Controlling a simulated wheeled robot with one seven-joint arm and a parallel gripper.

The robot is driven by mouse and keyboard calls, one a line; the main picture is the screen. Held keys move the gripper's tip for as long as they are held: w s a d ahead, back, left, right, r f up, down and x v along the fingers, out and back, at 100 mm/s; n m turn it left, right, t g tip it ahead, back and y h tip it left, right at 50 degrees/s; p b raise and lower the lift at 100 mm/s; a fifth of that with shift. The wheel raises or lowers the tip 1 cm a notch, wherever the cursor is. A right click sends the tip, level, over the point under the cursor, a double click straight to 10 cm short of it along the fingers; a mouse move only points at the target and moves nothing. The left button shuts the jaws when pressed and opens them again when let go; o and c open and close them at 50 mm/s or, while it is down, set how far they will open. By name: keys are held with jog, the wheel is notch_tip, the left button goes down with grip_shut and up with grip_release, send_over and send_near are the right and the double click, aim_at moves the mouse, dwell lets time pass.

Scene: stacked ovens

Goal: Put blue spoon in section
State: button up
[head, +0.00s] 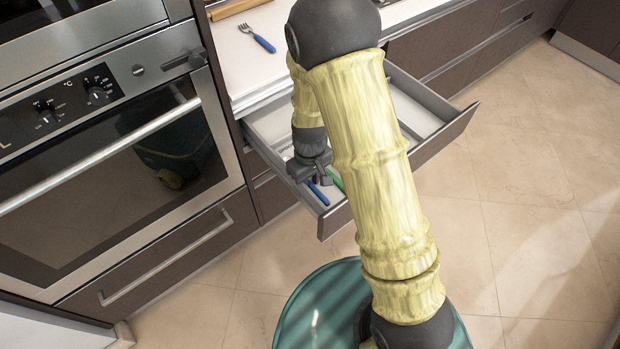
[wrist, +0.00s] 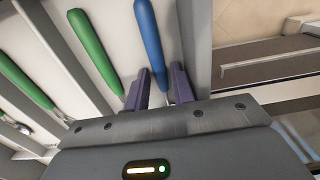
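A blue handle (wrist: 149,45), its working end hidden under my gripper so I cannot tell if it is the spoon, lies in a drawer section beside a grey wall. The handle also shows in the head view (head: 318,194). The open drawer (head: 325,221) has grey dividers. My gripper (wrist: 160,88) is down in the drawer, its two dark fingers on either side of the blue handle's lower end. Gaps show between fingers and handle, so it looks open.
Green-handled cutlery (wrist: 95,50) lies left of the blue handle, with another green handle (wrist: 25,80) beyond a divider. A blue-handled fork (head: 257,38) lies on the white counter (head: 240,70). An oven (head: 110,150) stands left of the drawer. Tiled floor is clear at right.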

aim_at(310, 183)
notch_tip(310, 183, up, 12)
jog(key=p, duration=0.2)
jog(key=shift+r, duration=0.15)
dwell(0.7)
jog(key=s+d+r+m+t, duration=0.2)
jog(key=s+d+r+m, duration=0.3)
jog(key=s+d, duration=0.4)
jog(key=d+m, duration=0.1)
jog(key=d, duration=0.1)
jog(key=shift+s+d+r+m+t, duration=0.3)
jog(key=shift+d+r+m, duration=0.05)
jog(key=shift+r+m, duration=0.05)
